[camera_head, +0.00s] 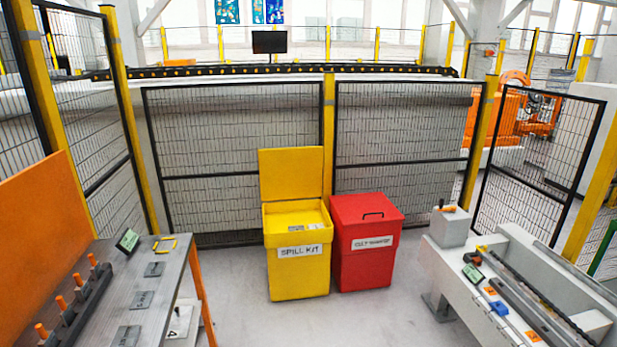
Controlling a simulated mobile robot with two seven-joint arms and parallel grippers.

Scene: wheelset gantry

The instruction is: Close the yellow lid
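The yellow lid (291,174) stands upright, open, at the back edge of the yellow spill kit bin (298,273). The bin stands on the floor near the middle of the view, and its front carries a "SPILL KIT" label (300,251). Its top is open, and pale contents (297,219) show inside near the rim. Neither of my grippers is in view.
A red bin (362,272) with a shut lid stands close to the right of the yellow bin. A workbench (165,290) is at left and a grey machine bed (455,268) at right. Mesh fencing (235,160) stands behind. The floor in front (300,325) is clear.

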